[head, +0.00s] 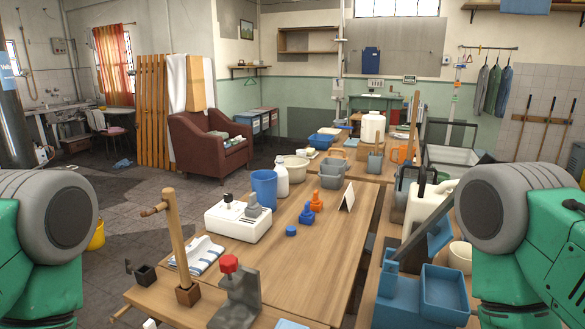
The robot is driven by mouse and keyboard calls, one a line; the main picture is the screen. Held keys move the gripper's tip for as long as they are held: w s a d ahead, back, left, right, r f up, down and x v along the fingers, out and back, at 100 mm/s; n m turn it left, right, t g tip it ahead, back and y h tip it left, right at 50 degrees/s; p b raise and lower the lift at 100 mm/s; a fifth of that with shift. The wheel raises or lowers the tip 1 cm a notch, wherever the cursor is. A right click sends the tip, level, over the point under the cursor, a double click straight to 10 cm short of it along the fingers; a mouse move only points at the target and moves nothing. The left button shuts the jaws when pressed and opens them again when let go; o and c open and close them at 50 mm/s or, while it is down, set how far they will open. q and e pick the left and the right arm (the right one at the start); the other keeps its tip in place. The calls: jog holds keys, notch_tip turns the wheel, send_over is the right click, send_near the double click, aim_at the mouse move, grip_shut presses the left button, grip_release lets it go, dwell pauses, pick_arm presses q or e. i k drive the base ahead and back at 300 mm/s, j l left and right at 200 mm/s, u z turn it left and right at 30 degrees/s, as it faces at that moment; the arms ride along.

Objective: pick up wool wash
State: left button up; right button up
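No label that reads as wool wash can be made out. A white bottle (282,181) stands upright on the wooden table, behind a blue cup (264,189). A larger white jug (428,205) with a dark handle stands on the right-hand table and is another container of liquid type. A white canister (373,128) stands farther back. I cannot tell which of these is the wool wash. Only the upper parts of my two green arms show, at the left and right edges. Neither gripper is in the picture.
The wooden table (290,262) holds a white box with fittings (238,222), blue and orange pieces, a white card (347,196), a wooden post (177,240) and a grey stand with a red knob (238,295). Blue trays (443,290) lie at right. The table's front middle is clear.

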aim_at(283, 180)
jog(key=u, duration=1.85)
jog(key=i+j+u, duration=0.25)
jog(key=i, duration=0.55)
jog(key=i+j+u, duration=0.2)
jog(key=i, duration=0.65)
jog(key=i+l+z, duration=0.25)
jog(key=i+z, duration=1.2)
jog(key=i+j+z, duration=0.25)
jog(key=z, duration=0.2)
jog(key=i+l+z, duration=0.2)
jog(key=i+z, duration=1.05)
jog(key=i+j+z, duration=0.4)
jog(key=i+l, duration=0.1)
